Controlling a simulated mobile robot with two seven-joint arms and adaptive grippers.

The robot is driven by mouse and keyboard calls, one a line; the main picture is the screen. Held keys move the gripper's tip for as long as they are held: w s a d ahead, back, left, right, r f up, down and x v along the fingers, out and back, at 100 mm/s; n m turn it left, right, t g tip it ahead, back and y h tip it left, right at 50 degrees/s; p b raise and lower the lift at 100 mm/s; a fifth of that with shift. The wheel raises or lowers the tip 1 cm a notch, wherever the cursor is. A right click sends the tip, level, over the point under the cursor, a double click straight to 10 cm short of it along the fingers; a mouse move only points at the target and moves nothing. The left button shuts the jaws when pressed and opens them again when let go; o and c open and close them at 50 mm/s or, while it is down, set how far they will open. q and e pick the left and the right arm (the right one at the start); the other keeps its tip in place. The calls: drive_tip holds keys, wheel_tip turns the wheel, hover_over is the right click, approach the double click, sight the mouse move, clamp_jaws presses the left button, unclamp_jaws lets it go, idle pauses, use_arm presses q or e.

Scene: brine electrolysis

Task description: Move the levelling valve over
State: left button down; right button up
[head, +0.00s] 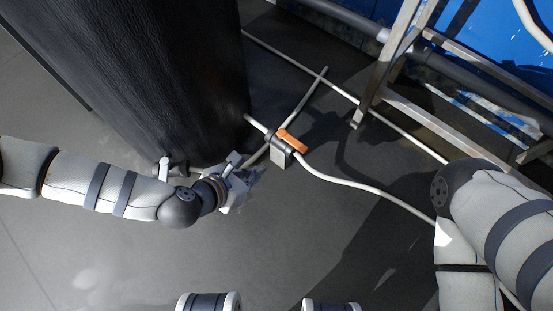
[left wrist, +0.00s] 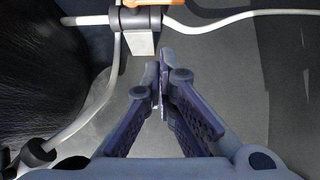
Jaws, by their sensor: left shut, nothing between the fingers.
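The levelling valve is a dark fitting (head: 277,145) on a white pipe, with an orange lever handle (head: 293,141) and a pale block (head: 282,159) below it. It sits near the middle of the head view. In the left wrist view the valve body (left wrist: 142,18) and its block (left wrist: 140,43) are at the top, with only a sliver of orange showing at the upper edge. My left gripper (head: 251,172) is shut and empty, just left of and below the valve. In the left wrist view its fingertips (left wrist: 161,72) meet just below and right of the block, seemingly apart from it. My right gripper is out of view.
A large black cylindrical vessel (head: 150,70) stands at the upper left, close to my left arm. White pipe (head: 370,188) runs right from the valve across the dark floor. A metal frame (head: 395,50) and blue panel (head: 480,40) are at the upper right. Floor below the valve is clear.

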sight(292, 141)
use_arm(q)
drive_tip(key=w+d+f+b, duration=0.1)
drive_tip(key=w+d+f, duration=0.1)
drive_tip(key=w, duration=0.1)
drive_tip(key=w+d+f+b, duration=0.2)
drive_tip(key=w, duration=0.1)
drive_tip(key=w+d+f+b, duration=0.2)
drive_tip(key=shift+w+d+f, duration=0.25)
drive_tip(key=shift+w, duration=0.15)
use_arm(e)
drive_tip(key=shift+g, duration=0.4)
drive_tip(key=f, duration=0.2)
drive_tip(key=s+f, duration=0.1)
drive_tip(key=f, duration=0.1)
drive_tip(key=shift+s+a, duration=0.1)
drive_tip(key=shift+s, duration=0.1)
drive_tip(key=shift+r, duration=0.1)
